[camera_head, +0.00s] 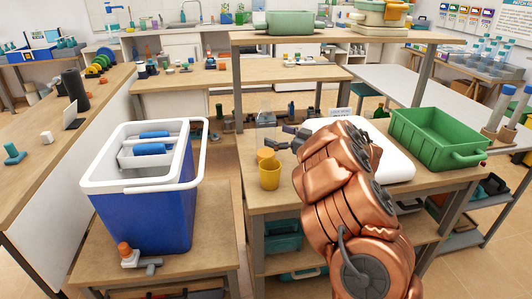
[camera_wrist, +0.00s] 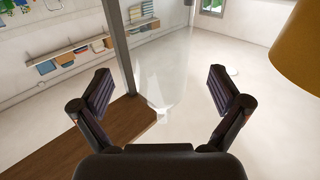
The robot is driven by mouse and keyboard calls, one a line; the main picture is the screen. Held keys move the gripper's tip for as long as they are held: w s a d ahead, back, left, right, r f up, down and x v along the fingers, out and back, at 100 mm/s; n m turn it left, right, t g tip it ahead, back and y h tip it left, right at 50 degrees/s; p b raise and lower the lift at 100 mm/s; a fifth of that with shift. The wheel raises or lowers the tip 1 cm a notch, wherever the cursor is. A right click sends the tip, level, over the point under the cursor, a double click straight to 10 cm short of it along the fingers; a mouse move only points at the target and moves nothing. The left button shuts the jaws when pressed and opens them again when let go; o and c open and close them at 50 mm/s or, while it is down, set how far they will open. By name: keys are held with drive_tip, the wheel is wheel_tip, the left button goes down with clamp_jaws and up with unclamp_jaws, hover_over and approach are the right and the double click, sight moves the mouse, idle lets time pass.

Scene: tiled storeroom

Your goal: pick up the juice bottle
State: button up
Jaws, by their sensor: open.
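My gripper (camera_head: 277,137) is open over the left part of the middle table, its fingers pointing left. In the wrist view my gripper (camera_wrist: 162,95) has both fingers spread wide. A clear, see-through bottle-like shape (camera_wrist: 165,82) shows between them, not touching either finger; its distance is hard to tell. A similar faint clear shape (camera_head: 265,112) stands just beyond the fingers in the head view. I cannot tell for sure that it is the juice bottle. A yellow cup (camera_head: 269,175) with an orange-yellow piece (camera_head: 265,154) behind it stands just in front of the gripper.
A yellow rounded surface (camera_wrist: 297,48) fills the wrist view's upper right corner. A blue cooler (camera_head: 140,205) stands on the left table. A raised shelf (camera_head: 340,39) crosses behind.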

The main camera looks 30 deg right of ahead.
sight(266, 132)
drive_tip(key=x, duration=0.4)
drive_tip(key=shift+w+a, duration=0.15)
drive_tip(key=shift+c, duration=0.3)
